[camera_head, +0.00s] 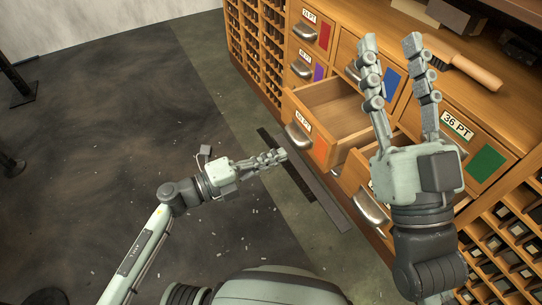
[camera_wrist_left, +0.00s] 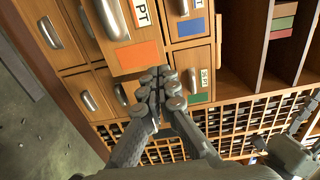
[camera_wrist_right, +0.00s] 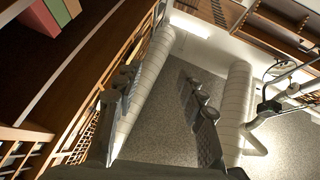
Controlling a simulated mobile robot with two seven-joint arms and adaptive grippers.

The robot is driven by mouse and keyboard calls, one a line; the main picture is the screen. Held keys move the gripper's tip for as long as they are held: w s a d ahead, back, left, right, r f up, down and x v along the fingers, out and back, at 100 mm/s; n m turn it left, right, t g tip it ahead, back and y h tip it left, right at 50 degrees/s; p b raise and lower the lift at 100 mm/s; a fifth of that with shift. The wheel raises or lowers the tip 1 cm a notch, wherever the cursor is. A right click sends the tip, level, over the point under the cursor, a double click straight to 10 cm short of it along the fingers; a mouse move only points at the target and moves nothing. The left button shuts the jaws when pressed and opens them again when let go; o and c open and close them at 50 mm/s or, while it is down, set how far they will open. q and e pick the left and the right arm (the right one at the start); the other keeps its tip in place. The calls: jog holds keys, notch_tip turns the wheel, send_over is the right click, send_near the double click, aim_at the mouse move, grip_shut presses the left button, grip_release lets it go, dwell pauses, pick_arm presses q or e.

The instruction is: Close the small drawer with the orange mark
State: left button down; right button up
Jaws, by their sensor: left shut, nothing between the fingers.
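The small drawer with the orange mark (camera_head: 320,152) is pulled out of the wooden cabinet, and its empty inside shows from above. It has a silver cup handle and a label beside the orange square, which also shows in the left wrist view (camera_wrist_left: 140,55). My left gripper (camera_head: 281,155) is shut and empty, in front of the drawer and a little left of its front. In the left wrist view its fingertips (camera_wrist_left: 158,78) overlap the drawer's lower edge; I cannot tell whether they touch. My right gripper (camera_head: 390,42) is open and empty, raised above the cabinet's right part.
Drawers with red (camera_head: 325,36), purple (camera_head: 319,72), blue (camera_head: 394,82) and green (camera_head: 486,164) marks surround it. A lower drawer's silver handle (camera_head: 370,207) shows beside my right gripper, which hides part of that area. A wooden-handled tool (camera_head: 472,70) lies on top. The floor at left is open.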

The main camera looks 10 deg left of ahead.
aim_at(328, 134)
pick_arm(q)
jog(key=b+x, duration=0.1)
jog(key=x, duration=0.9)
pick_arm(e)
jog(key=shift+s+d+r+t, duration=0.45)
jog(key=shift+s+r+t, duration=0.2)
jog(key=shift+r+t, duration=0.2)
pick_arm(q)
jog(key=shift+w+d+r, duration=0.1)
jog(key=shift+w+d, duration=0.05)
jog(key=shift+w, duration=0.05)
jog(key=x, duration=0.6)
jog(key=shift+w+d+p, duration=0.25)
jog(key=shift+p, duration=0.1)
jog(key=x, duration=0.5)
jog(key=shift+w+d+b, duration=0.2)
jog(key=shift+d+b, duration=0.05)
jog(key=shift+b, duration=0.1)
jog(key=shift+w+d, duration=0.3)
jog(key=shift+d, duration=0.15)
pick_arm(e)
jog(key=shift+w+d, duration=0.7)
jog(key=shift+d, duration=0.25)
pick_arm(q)
jog(key=shift+a, duration=0.15)
